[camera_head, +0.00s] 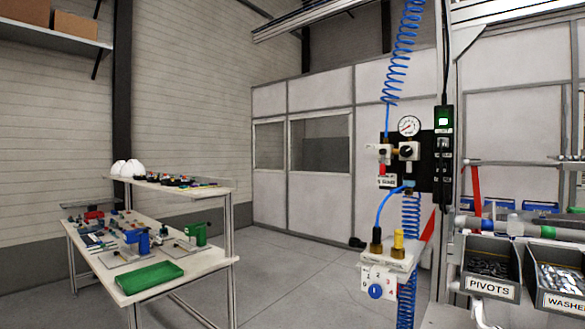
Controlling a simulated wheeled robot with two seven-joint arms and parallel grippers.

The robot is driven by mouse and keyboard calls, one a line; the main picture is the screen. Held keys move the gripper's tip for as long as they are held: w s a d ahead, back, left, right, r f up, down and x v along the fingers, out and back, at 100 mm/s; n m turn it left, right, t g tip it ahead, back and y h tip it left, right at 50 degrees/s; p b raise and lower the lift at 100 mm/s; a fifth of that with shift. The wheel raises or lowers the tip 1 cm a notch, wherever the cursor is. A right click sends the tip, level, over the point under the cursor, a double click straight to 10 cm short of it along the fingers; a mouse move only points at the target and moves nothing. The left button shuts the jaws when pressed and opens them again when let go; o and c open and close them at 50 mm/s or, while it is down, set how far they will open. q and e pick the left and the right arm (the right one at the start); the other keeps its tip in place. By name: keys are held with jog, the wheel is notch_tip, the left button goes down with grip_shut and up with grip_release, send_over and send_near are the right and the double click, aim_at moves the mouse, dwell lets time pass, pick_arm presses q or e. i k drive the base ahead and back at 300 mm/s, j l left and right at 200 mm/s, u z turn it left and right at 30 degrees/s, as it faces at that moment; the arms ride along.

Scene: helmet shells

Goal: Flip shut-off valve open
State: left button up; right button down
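A black air panel (424,172) is mounted on the metal post right of centre. A round pressure gauge (409,126) sits at its top, with a black regulator knob (407,151) below it. Neither of my grippers shows in this view.
Below the panel, a white block (385,280) carries a blue dial and brass and black fittings. Blue coiled hoses (399,60) hang above and below. Bins of pivots (490,268) and washers (560,285) stand right. A workbench (205,275) is left; open floor lies between.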

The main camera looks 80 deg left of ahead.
aim_at(383, 151)
jog(key=u, duration=2.05)
